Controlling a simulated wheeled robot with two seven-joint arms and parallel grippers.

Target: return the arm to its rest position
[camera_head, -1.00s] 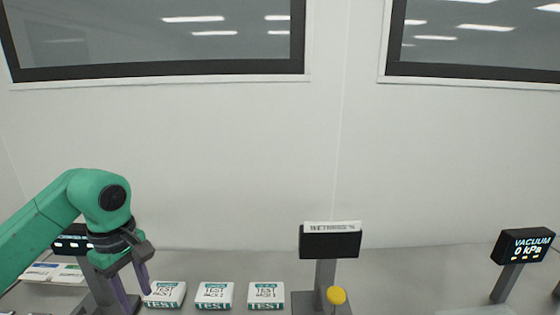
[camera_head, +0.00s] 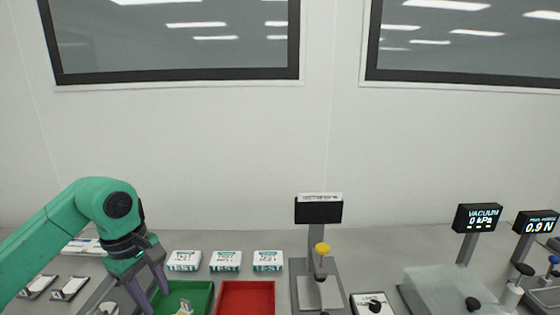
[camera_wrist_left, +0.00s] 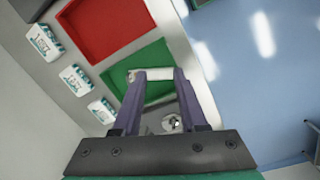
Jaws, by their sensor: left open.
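My left arm, green with a dark wrist, comes in from the left in the head view. Its left gripper (camera_head: 156,296) has purple fingers, points down and is open at the left side of the green tray (camera_head: 203,292). In the left wrist view the open fingers (camera_wrist_left: 157,76) reach over the green tray (camera_wrist_left: 150,55). A small pale item (camera_wrist_left: 155,74) shows between the fingertips there, with no visible grip on it. A small pale item (camera_head: 185,308) also lies in the green tray in the head view. My right arm is not in view.
A red tray (camera_head: 246,285) adjoins the green one. Three white TEST packs (camera_head: 225,261) stand behind them. The vacuum display (camera_head: 478,218) and a clear box (camera_head: 440,290) are farther right.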

